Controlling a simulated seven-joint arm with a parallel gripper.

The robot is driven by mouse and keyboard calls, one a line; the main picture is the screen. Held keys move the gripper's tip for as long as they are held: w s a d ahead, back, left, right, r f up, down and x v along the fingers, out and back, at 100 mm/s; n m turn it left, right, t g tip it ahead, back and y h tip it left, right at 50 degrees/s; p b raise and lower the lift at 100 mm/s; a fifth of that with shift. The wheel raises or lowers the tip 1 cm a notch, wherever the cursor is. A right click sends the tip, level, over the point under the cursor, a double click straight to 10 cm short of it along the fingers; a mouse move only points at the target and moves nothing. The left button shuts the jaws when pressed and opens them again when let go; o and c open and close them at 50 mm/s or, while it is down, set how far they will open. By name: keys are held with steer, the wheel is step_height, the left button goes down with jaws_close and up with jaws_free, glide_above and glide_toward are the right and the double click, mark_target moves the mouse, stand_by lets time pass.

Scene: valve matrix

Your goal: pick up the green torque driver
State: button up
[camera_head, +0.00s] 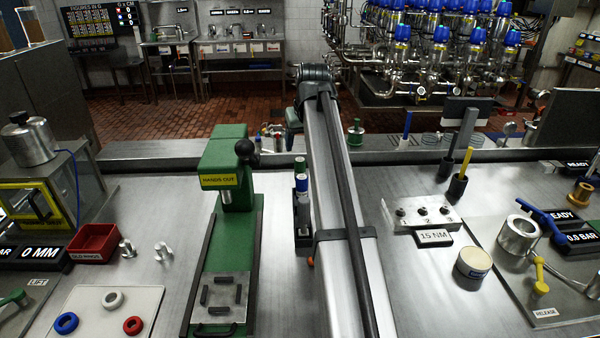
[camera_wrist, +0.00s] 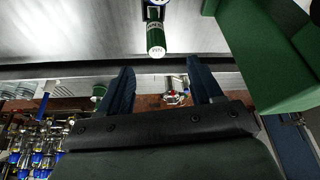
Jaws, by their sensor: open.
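The green torque driver (camera_head: 299,165) stands upright behind a blue-topped driver (camera_head: 301,184) in a dark holder (camera_head: 303,222), between the green press and my arm. In the wrist view the green driver's (camera_wrist: 156,39) ribbed, labelled handle shows top-centre, with part of the blue one (camera_wrist: 153,11) above it. My gripper (camera_wrist: 163,80) is open, with two dark fingers spread and nothing between them touching. The green handle lies past the fingertips in the picture, apart from them. In the head view I cannot clearly make out my gripper.
The green press (camera_head: 230,215) stands close left of the holder; its green body also fills the wrist view's upper right (camera_wrist: 270,55). A small green-topped pot (camera_head: 355,133) stands at the back. A numbered block (camera_head: 418,214) lies right of my arm.

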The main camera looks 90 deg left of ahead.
mark_target(299, 168)
steer(key=x, duration=0.8)
steer(key=shift+w, duration=0.1)
steer(key=shift+w+a+x, duration=0.1)
steer(key=shift+x, duration=1.2)
steer(key=shift+w+a+x, duration=0.1)
steer(key=shift+a+x, duration=0.05)
steer(key=shift+x, duration=1.2)
steer(key=shift+r, duration=0.15)
steer(key=shift+c, duration=0.4)
jaws_close()
